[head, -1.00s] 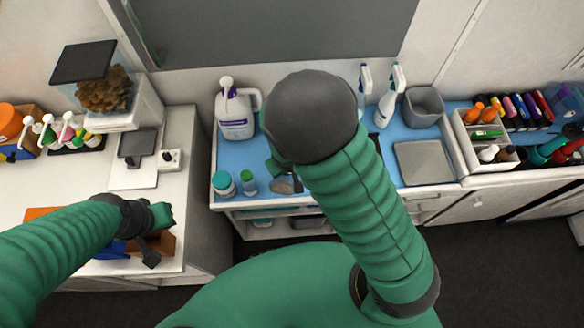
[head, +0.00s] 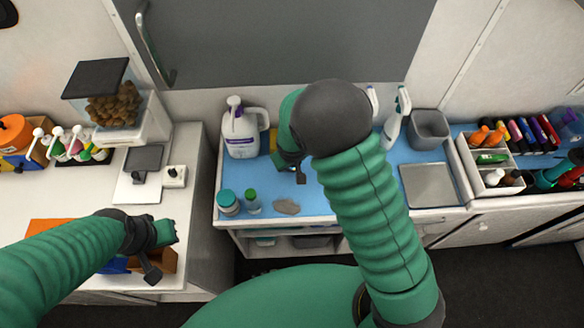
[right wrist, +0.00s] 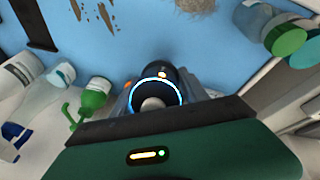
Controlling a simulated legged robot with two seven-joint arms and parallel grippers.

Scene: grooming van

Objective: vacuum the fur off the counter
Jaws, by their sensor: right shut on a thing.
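A grey-brown fur clump (head: 287,206) lies near the front edge of the blue counter (head: 330,198). It also shows at the top edge of the right wrist view (right wrist: 195,4), with brown fur streaks (right wrist: 105,14) to its left. My right gripper (head: 299,172) is over the counter, behind the clump, partly hidden by my arm. In the right wrist view it is shut on a dark cylinder with a glowing blue ring (right wrist: 157,92), seemingly the vacuum. My left gripper (head: 160,250) hangs empty over the white counter at left; its jaw opening is unclear.
A large white jug (head: 241,133), a teal-lidded jar (head: 228,203) and a green-capped bottle (head: 252,202) stand left of the clump. Spray bottles (head: 393,122), a grey bin (head: 428,130) and a metal tray (head: 430,186) are to the right. A pellet dispenser (head: 113,107) stands at left.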

